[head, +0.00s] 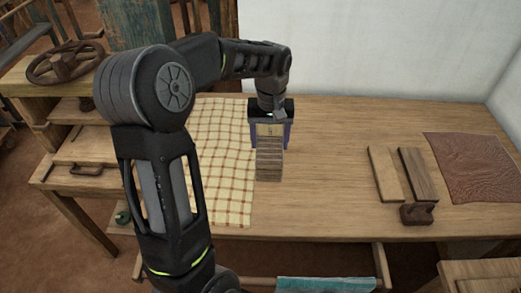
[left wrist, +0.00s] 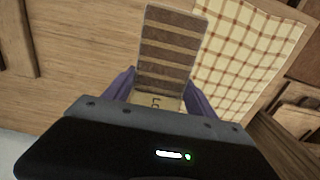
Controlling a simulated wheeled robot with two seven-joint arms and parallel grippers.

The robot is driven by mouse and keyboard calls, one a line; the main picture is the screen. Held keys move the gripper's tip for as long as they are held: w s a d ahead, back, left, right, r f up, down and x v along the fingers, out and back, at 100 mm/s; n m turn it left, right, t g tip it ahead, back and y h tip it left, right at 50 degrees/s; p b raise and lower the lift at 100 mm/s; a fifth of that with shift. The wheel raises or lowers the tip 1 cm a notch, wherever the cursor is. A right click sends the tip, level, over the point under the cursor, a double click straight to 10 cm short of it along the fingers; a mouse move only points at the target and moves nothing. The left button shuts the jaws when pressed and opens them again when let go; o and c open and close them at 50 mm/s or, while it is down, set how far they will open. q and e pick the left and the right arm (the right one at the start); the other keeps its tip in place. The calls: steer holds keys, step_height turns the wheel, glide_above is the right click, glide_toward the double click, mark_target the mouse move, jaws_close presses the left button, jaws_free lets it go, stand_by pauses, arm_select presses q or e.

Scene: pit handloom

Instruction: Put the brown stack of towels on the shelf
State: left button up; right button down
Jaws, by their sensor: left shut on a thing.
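The brown stack of towels (head: 268,163), striped in brown and tan, is at the middle of the wooden table beside the checked cloth. My left gripper (head: 270,137) comes down over it, its purple fingers on either side of the stack's tan end. In the left wrist view the stack (left wrist: 170,50) sticks out from between the fingers of the left gripper (left wrist: 159,88), and a lettered tan part shows close to the palm. The gripper is shut on it. I cannot tell whether the stack touches the table. Stepped wooden shelves (head: 88,150) stand at the left, partly behind my arm.
A checked cloth (head: 222,150) lies left of the stack. Two wooden slats (head: 384,173), a dark wooden block (head: 416,214) and a dark red cloth (head: 470,165) lie at the right. An open drawer holds teal cloth (head: 325,284). A wheel (head: 65,62) sits at the upper left.

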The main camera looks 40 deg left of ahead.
arm_select(q)
steer(key=shift+f, duration=0.1)
step_height(320, 180, down, 6)
steer(key=shift+f+p, duration=0.1)
steer(key=shift+p, duration=0.3)
steer(key=shift+f+p, duration=0.3)
steer(key=shift+f, duration=1.5)
steer(key=shift+f, duration=0.2)
steer(key=o, duration=1.5)
